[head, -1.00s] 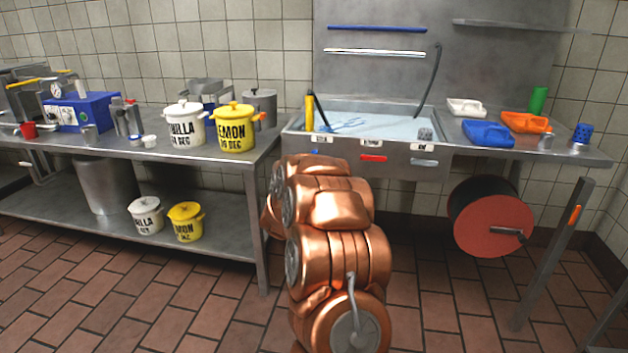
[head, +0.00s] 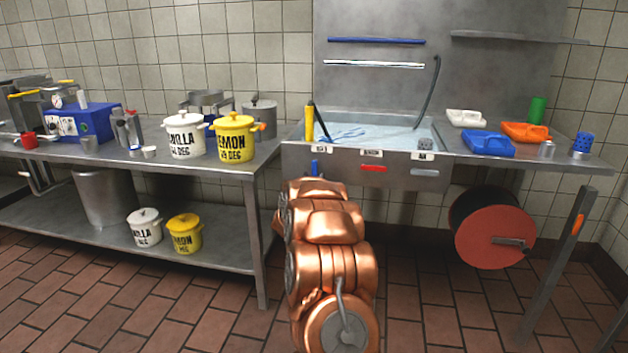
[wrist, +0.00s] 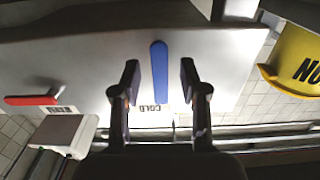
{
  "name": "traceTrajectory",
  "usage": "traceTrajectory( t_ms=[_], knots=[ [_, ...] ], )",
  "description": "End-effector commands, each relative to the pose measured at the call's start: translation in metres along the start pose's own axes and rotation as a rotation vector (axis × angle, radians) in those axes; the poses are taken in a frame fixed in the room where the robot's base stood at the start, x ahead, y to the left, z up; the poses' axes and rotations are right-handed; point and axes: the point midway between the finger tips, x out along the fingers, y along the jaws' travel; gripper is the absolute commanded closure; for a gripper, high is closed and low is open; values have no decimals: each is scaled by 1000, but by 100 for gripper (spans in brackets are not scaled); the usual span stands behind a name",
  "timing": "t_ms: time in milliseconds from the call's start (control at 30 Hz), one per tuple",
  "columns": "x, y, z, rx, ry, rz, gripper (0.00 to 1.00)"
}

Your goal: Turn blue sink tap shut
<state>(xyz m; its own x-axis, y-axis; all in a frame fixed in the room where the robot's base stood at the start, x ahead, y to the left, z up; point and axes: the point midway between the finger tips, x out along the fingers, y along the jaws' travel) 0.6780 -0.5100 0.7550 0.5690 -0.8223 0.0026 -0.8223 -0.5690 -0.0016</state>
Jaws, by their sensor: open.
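The blue tap lever (head: 315,167) is on the front panel of the sink (head: 293,160), at its left end, and stands upright. In the wrist view the blue lever (wrist: 159,72) lies between the two fingers of my gripper (wrist: 160,78), with a gap on each side. The gripper is open and holds nothing. A label reading "COLD" shows beside the lever's end, upside down in the wrist view. In the head view my copper arm hides the gripper.
A red lever (head: 372,168) and a grey lever (head: 424,172) lie level along the same panel. The red lever also shows in the wrist view (wrist: 32,100). A yellow pot (head: 233,140) stands on the counter left of the sink. A hose reel (head: 493,226) hangs at right.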

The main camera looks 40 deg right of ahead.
Motion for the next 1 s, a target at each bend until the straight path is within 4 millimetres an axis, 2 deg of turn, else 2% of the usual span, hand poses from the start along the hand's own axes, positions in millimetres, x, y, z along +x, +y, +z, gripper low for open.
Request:
traceTrajectory(
  t_ms=[200,467,900,1000],
  knots=[
    [12,0,2,-1,-3,-1,56],
    [13,0,1,-1,-3,-1,56],
    [13,0,1,-1,-3,-2,100],
    [12,-1,1,-1,-3,-2,100]
  ],
)
